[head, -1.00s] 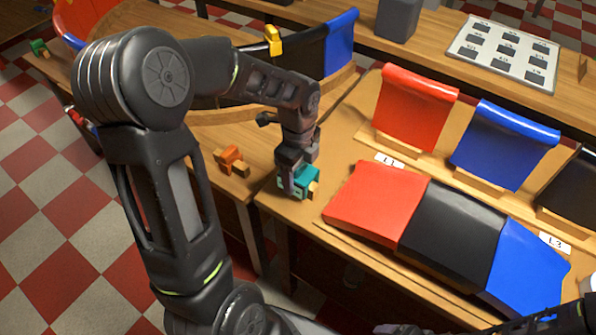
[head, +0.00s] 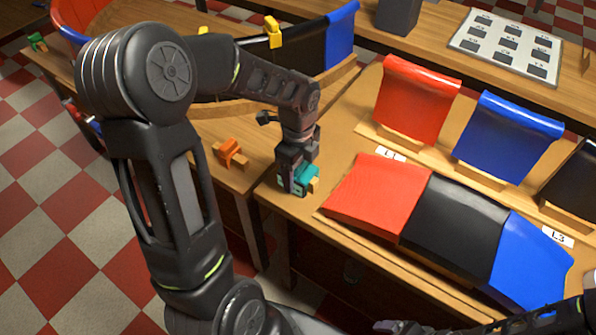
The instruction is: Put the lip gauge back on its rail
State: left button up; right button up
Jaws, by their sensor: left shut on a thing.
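A small teal block with a tan foot (head: 307,177), which I take to be the lip gauge, is at the left corner of the near bench. My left gripper (head: 294,184) points down and is shut on it. The fingers hide part of its left side. I cannot tell whether it touches the bench top. My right gripper (head: 392,326) shows only as a dark tip at the bottom edge, and its jaws are not clear. I cannot tell which strip is the gauge's rail; a curved wooden edge (head: 335,88) runs behind my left gripper.
A similar orange block (head: 231,152) lies left of my gripper. Yellow pieces (head: 273,32) sit on the dark curved wall behind. Red (head: 377,195), black (head: 455,222) and blue (head: 530,262) panels lie to the right, with upright panels (head: 415,100) behind them.

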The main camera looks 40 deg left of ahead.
pick_arm(q)
jog(key=shift+f, duration=0.25)
jog(key=o, duration=1.6)
jog(key=shift+c, duration=0.2)
jog(key=shift+r, duration=3.95)
